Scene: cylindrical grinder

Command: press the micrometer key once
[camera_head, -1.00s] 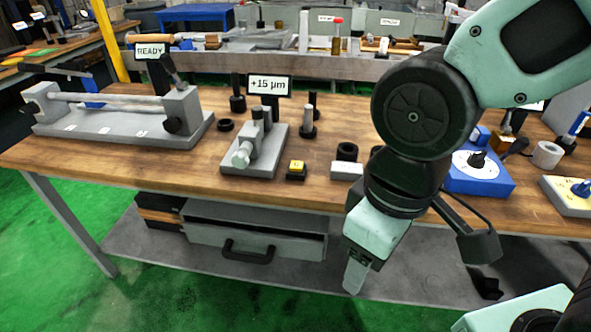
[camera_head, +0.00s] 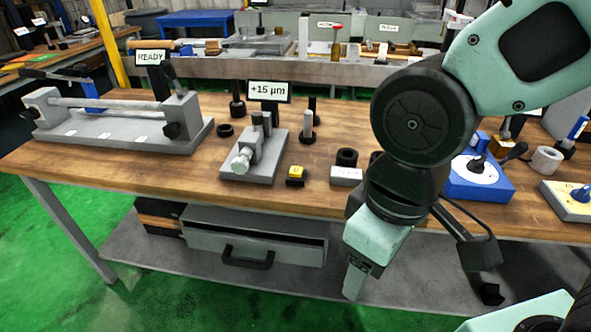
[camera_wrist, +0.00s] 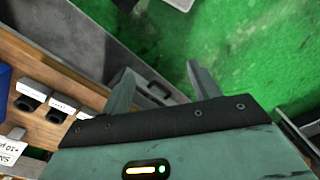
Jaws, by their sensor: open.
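The micrometer key is a small yellow button (camera_head: 297,171) on a black base, on the bench top right of the grey measuring stand (camera_head: 253,158). A display reading "+15 µm" (camera_head: 269,91) stands behind that stand. My gripper (camera_head: 355,284) hangs pointing down in front of the bench's front edge, lower than the bench top and right of the key, well apart from it. In the wrist view its two fingers (camera_wrist: 160,85) are spread with nothing between them. I cannot make out the yellow key in the wrist view.
A white-labelled block (camera_head: 346,176) and a black ring (camera_head: 347,157) sit right of the key. A blue dial box (camera_head: 480,181) is farther right. A drawer unit (camera_head: 255,232) hangs under the bench. A bench fixture (camera_head: 120,130) with a "READY" sign is at left.

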